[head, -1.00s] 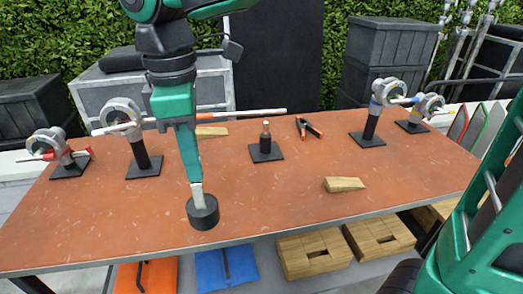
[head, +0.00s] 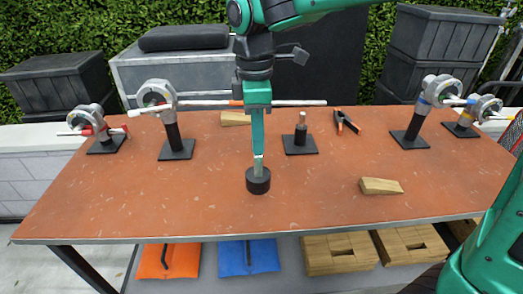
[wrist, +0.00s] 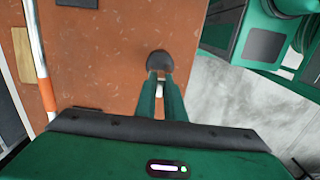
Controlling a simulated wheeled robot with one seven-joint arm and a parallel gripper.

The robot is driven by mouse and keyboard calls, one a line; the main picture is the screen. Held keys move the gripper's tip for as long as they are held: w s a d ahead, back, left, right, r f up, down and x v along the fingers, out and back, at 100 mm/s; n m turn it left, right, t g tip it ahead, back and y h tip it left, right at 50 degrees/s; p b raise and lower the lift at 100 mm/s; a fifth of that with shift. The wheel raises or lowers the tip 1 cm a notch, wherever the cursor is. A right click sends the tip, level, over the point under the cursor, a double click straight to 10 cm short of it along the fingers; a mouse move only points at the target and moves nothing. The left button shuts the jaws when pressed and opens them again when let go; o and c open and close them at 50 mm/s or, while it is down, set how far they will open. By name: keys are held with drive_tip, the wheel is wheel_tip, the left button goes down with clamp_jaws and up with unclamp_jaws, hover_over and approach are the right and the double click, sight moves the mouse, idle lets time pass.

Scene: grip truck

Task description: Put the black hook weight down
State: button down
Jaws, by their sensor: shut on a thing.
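The black hook weight (head: 258,181) is a short dark cylinder, upright below my gripper (head: 258,160) over the front middle of the brown tabletop (head: 180,205). My gripper is shut on the weight's top, pointing down. I cannot tell whether its underside touches the table. In the wrist view the weight (wrist: 160,61) shows at the tips of the two green fingers (wrist: 160,86), with brown table around it and the table's front edge to its right.
A wooden wedge (head: 381,186) lies to the right. Behind stand a small post on a black base (head: 301,139), an orange-handled clamp (head: 346,122) and another wood block (head: 235,118). Clamp stands (head: 174,125) hold a white-and-orange rod behind my arm. The front left tabletop is clear.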

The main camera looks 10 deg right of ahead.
sight(258, 164)
drive_tip(key=shift+w+d+f, duration=0.3)
drive_tip(key=shift+w+d, duration=0.05)
drive_tip(key=shift+w, duration=0.15)
drive_tip(key=shift+f, duration=2.1)
drive_tip(key=c, duration=1.8)
unclamp_jaws()
drive_tip(key=shift+c, duration=0.2)
